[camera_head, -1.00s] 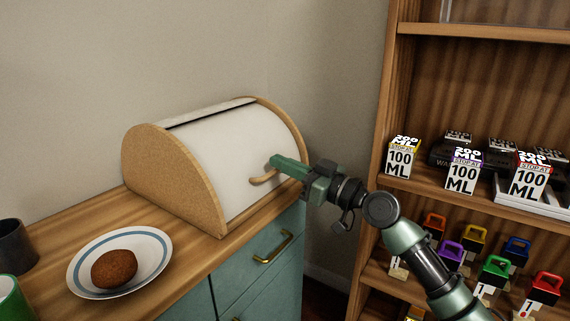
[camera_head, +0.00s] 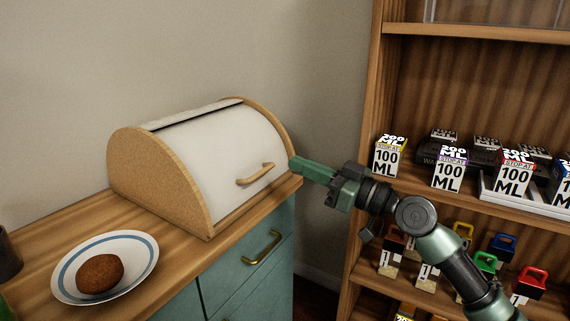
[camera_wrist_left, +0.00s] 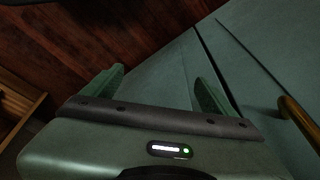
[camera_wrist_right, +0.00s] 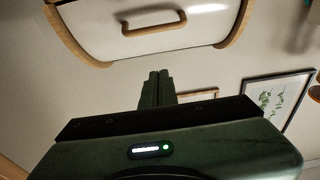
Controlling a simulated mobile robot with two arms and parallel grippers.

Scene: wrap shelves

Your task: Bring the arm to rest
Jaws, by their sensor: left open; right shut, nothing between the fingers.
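My right gripper (camera_head: 294,163) is shut and empty in the head view, just to the right of the bread box (camera_head: 233,150). Its fingertips are close to the box's right rim in the picture; I cannot tell the exact gap. The box is closed, with a white roll front and a wooden handle (camera_head: 256,174). In the right wrist view the shut fingers (camera_wrist_right: 159,75) point toward the box, apart from the handle (camera_wrist_right: 175,22). My left gripper (camera_wrist_left: 160,82) shows only in its own wrist view, with its fingers apart and nothing between them, near the green cabinet front (camera_wrist_left: 262,75).
A plate (camera_head: 137,262) with a brown round patty (camera_head: 100,273) sits on the wooden counter (camera_head: 178,262). At right, a wooden shelf (camera_head: 372,95) holds several 100 ML boxes (camera_head: 388,158) and coloured-handled items (camera_head: 530,283). A framed picture (camera_wrist_right: 278,103) hangs on the wall.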

